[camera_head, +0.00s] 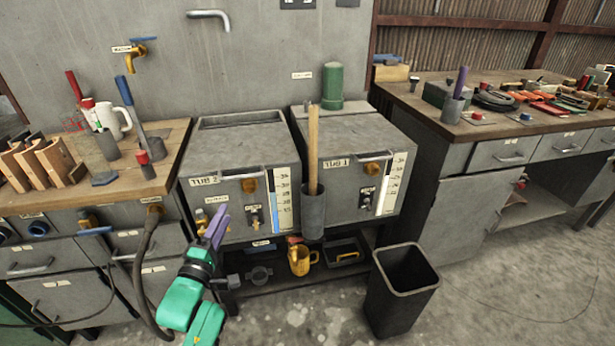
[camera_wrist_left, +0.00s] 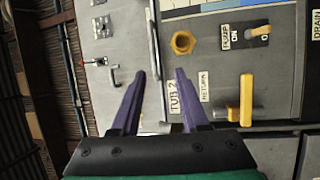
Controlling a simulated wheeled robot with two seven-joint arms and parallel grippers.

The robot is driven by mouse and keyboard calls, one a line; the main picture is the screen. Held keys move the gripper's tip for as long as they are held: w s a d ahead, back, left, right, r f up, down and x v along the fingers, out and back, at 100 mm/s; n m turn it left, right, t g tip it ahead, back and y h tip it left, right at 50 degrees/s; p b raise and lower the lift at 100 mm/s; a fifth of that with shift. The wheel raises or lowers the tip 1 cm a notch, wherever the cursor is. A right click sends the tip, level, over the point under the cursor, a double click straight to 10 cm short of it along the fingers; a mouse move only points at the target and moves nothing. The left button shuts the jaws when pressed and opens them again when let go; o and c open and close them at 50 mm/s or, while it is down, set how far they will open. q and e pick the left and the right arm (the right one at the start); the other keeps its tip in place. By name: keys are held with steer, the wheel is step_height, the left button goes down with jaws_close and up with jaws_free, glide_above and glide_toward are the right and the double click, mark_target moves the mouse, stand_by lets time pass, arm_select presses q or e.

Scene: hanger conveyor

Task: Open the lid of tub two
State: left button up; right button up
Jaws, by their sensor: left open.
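Tub two (camera_head: 230,205) is the grey box left of tub one, with a "TUB 2" label, a brass knob and a level scale on its front. Its flat grey lid (camera_head: 240,147) lies level on top and looks closed. My left gripper (camera_head: 217,224), with purple fingers, is in front of the tub's lower left front, below the lid's front edge. It is open with nothing between the fingers. In the left wrist view the open fingers (camera_wrist_left: 160,74) point toward the tub's front panel (camera_wrist_left: 215,60), shown turned sideways, near its "TUB 2" label. My right gripper is not seen.
Tub one (camera_head: 355,165) stands close to the right. A grey holder with a wooden stick (camera_head: 313,150) hangs in front between the tubs. A yellow valve (camera_wrist_left: 246,100) sticks out of tub two's front. A black bin (camera_head: 400,285) stands on the floor; a wooden-topped bench (camera_head: 150,180) is left.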

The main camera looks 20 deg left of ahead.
mark_target(240, 177)
arm_select(q)
steer(key=x, duration=0.4)
steer(key=r+x, duration=0.1)
steer(key=x, duration=0.9)
steer(key=shift+a+r, duration=0.15)
steer(key=shift+s, duration=0.1)
jaws_close()
stand_by(0.6)
